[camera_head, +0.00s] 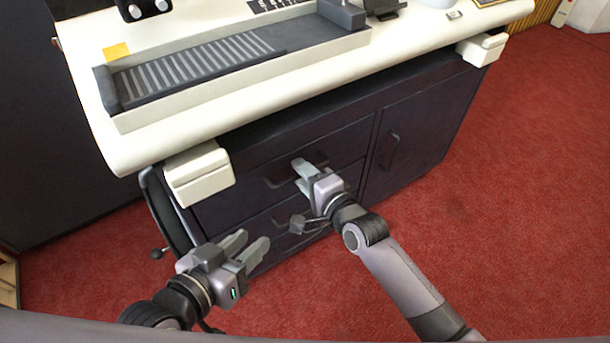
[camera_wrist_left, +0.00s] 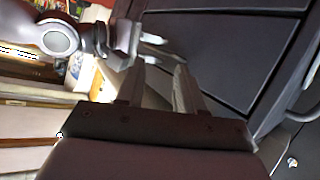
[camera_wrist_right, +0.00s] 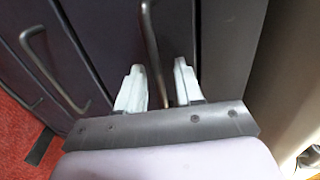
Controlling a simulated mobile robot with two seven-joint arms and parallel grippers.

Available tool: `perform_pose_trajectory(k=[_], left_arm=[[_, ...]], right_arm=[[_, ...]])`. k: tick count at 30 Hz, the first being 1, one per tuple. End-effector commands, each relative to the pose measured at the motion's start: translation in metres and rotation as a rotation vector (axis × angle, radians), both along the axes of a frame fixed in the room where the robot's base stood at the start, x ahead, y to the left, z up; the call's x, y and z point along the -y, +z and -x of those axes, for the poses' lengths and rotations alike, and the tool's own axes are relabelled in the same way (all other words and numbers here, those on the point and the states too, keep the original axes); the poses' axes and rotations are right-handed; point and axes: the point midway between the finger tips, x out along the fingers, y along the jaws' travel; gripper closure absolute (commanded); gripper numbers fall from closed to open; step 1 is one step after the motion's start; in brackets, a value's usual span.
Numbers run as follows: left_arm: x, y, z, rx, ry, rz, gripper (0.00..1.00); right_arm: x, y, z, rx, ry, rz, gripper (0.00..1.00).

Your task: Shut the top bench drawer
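The bench's top drawer (camera_head: 246,188) has a dark front with a dark bar handle (camera_head: 275,183). Its front looks about level with the cabinet face; I cannot tell whether a small gap is left. My right gripper (camera_head: 301,175) is at this handle. In the right wrist view the handle (camera_wrist_right: 152,45) runs between the two pale fingers (camera_wrist_right: 158,92), which stand apart with space around the bar. My left gripper (camera_head: 246,246) is open and empty, low in front of the drawers at the left. In the left wrist view its fingers (camera_wrist_left: 160,88) are apart.
A lower drawer (camera_head: 258,227) lies below the top one, and a cupboard door (camera_head: 412,140) is to the right. The cream benchtop (camera_head: 150,145) overhangs, with a cream block (camera_head: 200,175) under its left corner. Red carpet (camera_head: 500,230) is clear at the right.

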Motion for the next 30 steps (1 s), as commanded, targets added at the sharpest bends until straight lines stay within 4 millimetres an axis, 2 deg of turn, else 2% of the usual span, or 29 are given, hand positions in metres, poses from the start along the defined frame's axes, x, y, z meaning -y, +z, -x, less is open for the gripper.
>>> perform_pose_trajectory(k=[8, 11, 13, 21, 30], left_arm=[[-0.002, 0.007, -0.001, 0.008, 0.004, -0.014, 0.63], [-0.006, 0.012, -0.001, 0.017, 0.012, -0.045, 0.63], [-0.013, 0.007, 0.005, 0.004, 0.018, -0.080, 0.63], [-0.023, 0.008, 0.008, 0.005, 0.032, -0.144, 0.63], [-0.024, 0.007, 0.008, 0.005, 0.035, -0.151, 0.63]], right_arm=[[0.006, 0.003, 0.009, -0.002, 0.000, 0.002, 0.64], [0.014, 0.007, 0.020, -0.002, 0.000, 0.002, 0.64], [0.021, 0.009, 0.029, -0.004, 0.000, 0.002, 0.64], [0.039, 0.014, 0.054, -0.002, 0.000, 0.000, 0.64], [0.041, 0.015, 0.056, 0.000, 0.000, 0.000, 0.64]])
